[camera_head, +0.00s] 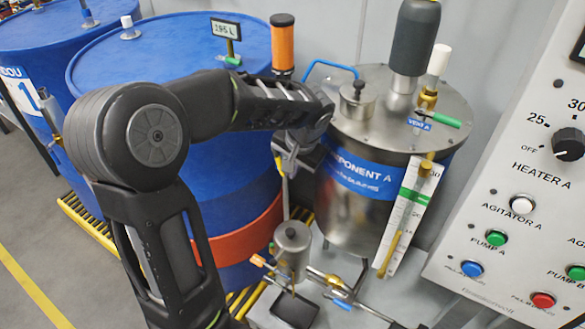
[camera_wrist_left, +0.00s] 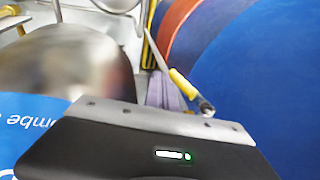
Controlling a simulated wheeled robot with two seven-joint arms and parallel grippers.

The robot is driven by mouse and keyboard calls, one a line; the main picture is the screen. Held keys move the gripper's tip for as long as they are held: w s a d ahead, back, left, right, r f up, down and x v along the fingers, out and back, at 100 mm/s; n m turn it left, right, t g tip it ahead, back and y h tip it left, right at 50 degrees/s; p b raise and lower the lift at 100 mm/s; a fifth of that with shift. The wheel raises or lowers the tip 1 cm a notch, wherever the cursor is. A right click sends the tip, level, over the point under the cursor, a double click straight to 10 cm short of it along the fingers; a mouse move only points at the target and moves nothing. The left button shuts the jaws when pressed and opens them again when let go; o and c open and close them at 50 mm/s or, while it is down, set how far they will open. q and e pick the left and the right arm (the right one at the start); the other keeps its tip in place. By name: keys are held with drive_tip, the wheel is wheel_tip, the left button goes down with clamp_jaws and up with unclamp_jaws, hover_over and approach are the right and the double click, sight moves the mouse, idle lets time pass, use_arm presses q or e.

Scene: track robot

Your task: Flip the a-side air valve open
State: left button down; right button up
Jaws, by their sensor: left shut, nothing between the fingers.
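My left gripper (camera_head: 287,163) is shut and empty. It points down between the blue drum and the steel COMPONENT A tank (camera_head: 345,215). I cannot tell which fitting is the a-side air valve. In the left wrist view a yellow-handled lever (camera_wrist_left: 182,86) shows just beyond the gripper body, near the drum; whether the gripper touches it is unclear. In the head view a green-handled lever (camera_head: 440,117) stands on the tank lid by the VENT A label. An orange-handled lever (camera_head: 262,262) and a blue-handled lever (camera_head: 342,304) sit low on the pipework. My right gripper is not in view.
A blue drum (camera_head: 170,75) stands left of the tank, with a second drum (camera_head: 40,40) behind. A steel canister (camera_head: 292,245) hangs below the gripper above a dark tray (camera_head: 296,309). A control panel (camera_head: 530,190) stands at the right. A sight gauge (camera_head: 408,215) fronts the tank.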

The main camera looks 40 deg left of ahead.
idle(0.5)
use_arm(q)
drive_tip(key=shift+r+p, duration=0.55)
drive_tip(key=shift+r, duration=0.25)
drive_tip(key=shift+r, duration=0.1)
drive_tip(key=v, duration=0.7)
drive_tip(key=shift+r, duration=0.25)
drive_tip(key=shift+s+d, duration=0.1)
drive_tip(key=shift+d, duration=0.05)
